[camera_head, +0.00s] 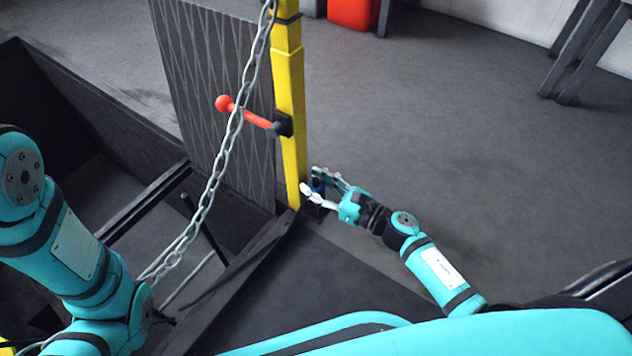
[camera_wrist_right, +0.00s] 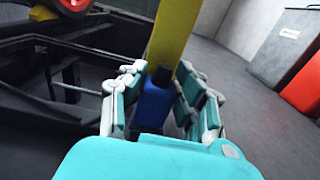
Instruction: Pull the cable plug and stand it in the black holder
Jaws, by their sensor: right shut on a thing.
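The cable plug is a blue block (camera_wrist_right: 152,104) between the fingers of my right gripper (camera_wrist_right: 160,76) in the right wrist view. In the head view my right gripper (camera_head: 311,180) is at the foot of the yellow post, shut on the plug, and only a little blue (camera_head: 318,187) shows between its fingers. The plug's front end and any cable are hidden. I cannot make out the black holder for certain. My left arm comes in at the left of the head view, but its gripper is not in view.
A yellow post (camera_head: 292,110) with a red-knobbed lever (camera_head: 240,110) stands right by my right gripper. A chain (camera_head: 222,165) hangs to its left, before a dark patterned panel (camera_head: 205,90). An open dark pit (camera_head: 95,190) lies left. The grey floor (camera_head: 430,130) to the right is clear.

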